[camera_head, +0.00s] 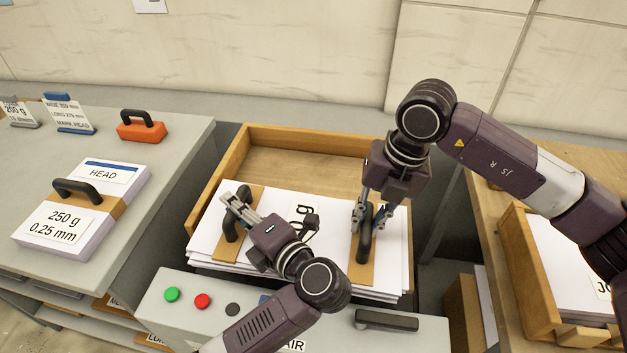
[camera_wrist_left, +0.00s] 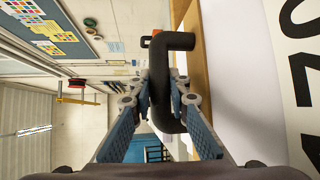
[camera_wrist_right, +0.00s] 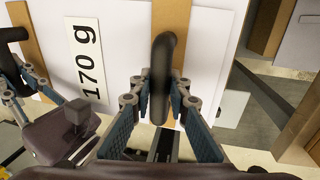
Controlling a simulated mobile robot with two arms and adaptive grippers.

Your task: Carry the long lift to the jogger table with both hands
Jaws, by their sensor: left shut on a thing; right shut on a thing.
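The long lift (camera_head: 290,262) is a wide stack of white sheets with two brown bands, each with a black handle. My left gripper (camera_head: 236,208) is shut on its left handle (camera_wrist_left: 178,42), and my right gripper (camera_head: 370,208) is shut on its right handle (camera_wrist_right: 161,70). A label reading 170 g (camera_wrist_right: 88,60) shows on the lift in the right wrist view. The lift covers the front of a wooden-walled tray (camera_head: 228,168) behind a grey panel marked AIR. I cannot tell whether it rests there or hangs just above. My arms hide part of its top.
On the left, a grey counter (camera_head: 180,150) bears a HEAD stack (camera_head: 100,195), an orange handled block (camera_head: 140,128) and small signs. The grey panel (camera_head: 405,340) has green and red buttons. On the right, another wooden tray (camera_head: 527,285) holds white paper. The tray's back floor (camera_head: 300,168) is bare.

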